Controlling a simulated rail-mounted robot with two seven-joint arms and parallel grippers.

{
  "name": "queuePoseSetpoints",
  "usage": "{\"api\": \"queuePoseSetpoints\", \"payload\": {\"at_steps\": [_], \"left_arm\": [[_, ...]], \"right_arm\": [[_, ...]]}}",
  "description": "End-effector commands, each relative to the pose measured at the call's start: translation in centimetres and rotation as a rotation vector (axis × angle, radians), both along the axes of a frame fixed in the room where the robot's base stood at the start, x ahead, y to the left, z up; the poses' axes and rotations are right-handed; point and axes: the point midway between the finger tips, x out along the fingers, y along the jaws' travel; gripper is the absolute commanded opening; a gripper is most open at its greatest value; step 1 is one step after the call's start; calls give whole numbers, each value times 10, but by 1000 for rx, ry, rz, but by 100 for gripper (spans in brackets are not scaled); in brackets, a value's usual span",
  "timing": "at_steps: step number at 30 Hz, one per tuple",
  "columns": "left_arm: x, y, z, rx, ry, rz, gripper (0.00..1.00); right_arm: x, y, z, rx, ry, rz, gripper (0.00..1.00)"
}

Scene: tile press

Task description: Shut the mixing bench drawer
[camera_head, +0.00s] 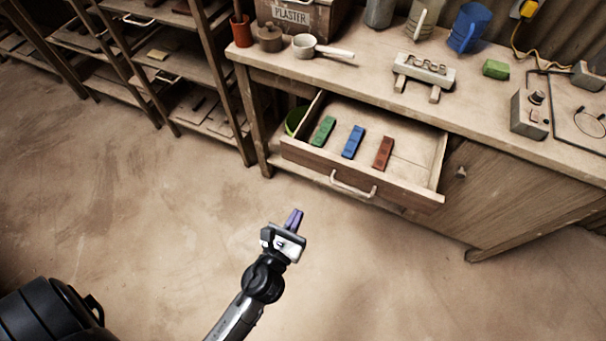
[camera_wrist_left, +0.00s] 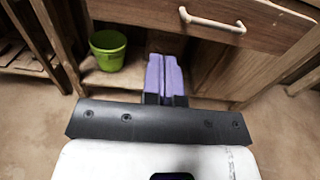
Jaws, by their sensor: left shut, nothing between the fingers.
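The mixing bench drawer (camera_head: 415,152) is pulled open from the wooden bench (camera_head: 385,48). A green, a blue (camera_head: 353,142) and a red block lie inside it. The pale drawer handle (camera_head: 352,186) is on the drawer front and also shows at the top of the left wrist view (camera_wrist_left: 212,20). My left gripper (camera_head: 293,220), with purple fingers, is shut and empty. It is in front of the drawer, apart from the handle, toward the lower left. In the left wrist view its fingers (camera_wrist_left: 163,75) appear below the drawer front. My right gripper is not in view.
A green bucket (camera_wrist_left: 108,50) stands on the bench's lower shelf. The bench top holds a saucepan (camera_head: 306,46), a plaster box (camera_head: 296,18), a blue jug (camera_head: 467,27) and other items. Shelving racks (camera_head: 185,70) stand at the left. The floor before the bench is clear.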

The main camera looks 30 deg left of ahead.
Motion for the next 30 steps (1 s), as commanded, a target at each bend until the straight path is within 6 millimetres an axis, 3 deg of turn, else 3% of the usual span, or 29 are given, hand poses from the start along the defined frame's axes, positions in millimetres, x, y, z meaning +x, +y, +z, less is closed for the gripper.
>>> {"api": "queuePoseSetpoints", "payload": {"at_steps": [18,30], "left_arm": [[101,16,0,9,-3,-2,0],[133,22,0,7,0,-2,0]], "right_arm": [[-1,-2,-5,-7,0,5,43],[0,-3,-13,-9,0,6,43]]}}
